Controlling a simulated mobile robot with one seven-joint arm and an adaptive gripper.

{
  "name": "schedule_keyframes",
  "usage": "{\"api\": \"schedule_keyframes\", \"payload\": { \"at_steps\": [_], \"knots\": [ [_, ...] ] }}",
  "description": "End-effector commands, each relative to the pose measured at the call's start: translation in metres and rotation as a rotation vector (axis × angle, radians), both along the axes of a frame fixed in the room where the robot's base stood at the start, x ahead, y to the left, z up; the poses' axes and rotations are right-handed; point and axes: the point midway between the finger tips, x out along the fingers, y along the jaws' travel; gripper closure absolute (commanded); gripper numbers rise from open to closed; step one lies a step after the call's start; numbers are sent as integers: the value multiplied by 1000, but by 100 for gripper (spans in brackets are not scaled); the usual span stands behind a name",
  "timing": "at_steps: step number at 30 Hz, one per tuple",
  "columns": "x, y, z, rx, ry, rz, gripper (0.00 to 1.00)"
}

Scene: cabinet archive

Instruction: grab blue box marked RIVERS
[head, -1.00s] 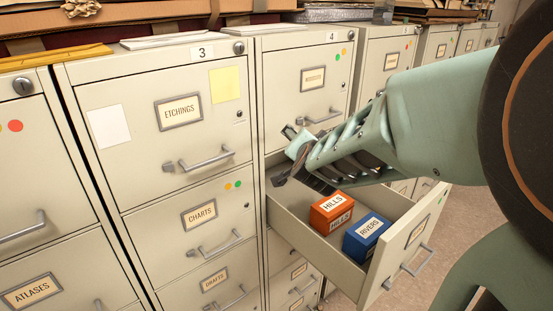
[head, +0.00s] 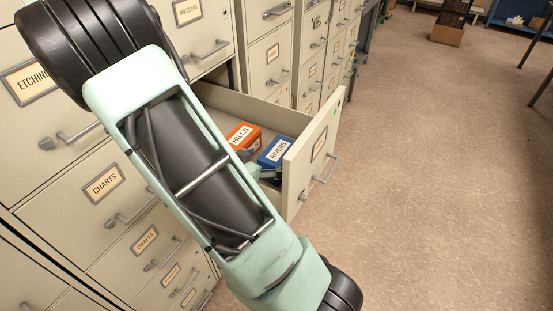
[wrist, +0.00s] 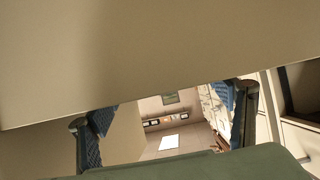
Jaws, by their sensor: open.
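The blue box marked RIVERS (head: 278,150) sits in the open drawer, close behind the drawer's front panel (head: 312,152). The orange box marked HILLS (head: 244,135) is beside it on the left. My arm crosses the head view, and my gripper is low in the drawer by the near side of the blue box, mostly hidden by the arm. In the wrist view my gripper (wrist: 165,122) is open, its two fingers wide apart with blue textured inner faces. No box can be made out between them. Whether a finger touches the blue box I cannot tell.
A broad beige panel (wrist: 150,50) fills the top of the wrist view, very close. The cabinet drawers marked CHARTS (head: 103,184) and DRAFTS (head: 145,240) are shut at the left. The floor (head: 440,180) to the right is clear.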

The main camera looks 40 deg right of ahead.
Motion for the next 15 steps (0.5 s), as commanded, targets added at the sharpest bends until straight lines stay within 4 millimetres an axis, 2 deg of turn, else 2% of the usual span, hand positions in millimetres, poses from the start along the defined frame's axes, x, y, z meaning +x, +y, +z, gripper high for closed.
{"api": "schedule_keyframes", "payload": {
  "at_steps": [8,15],
  "knots": [
    [9,-21,-11,0,0,-1,25],
    [22,-50,-24,0,0,-1,25]
  ]
}}
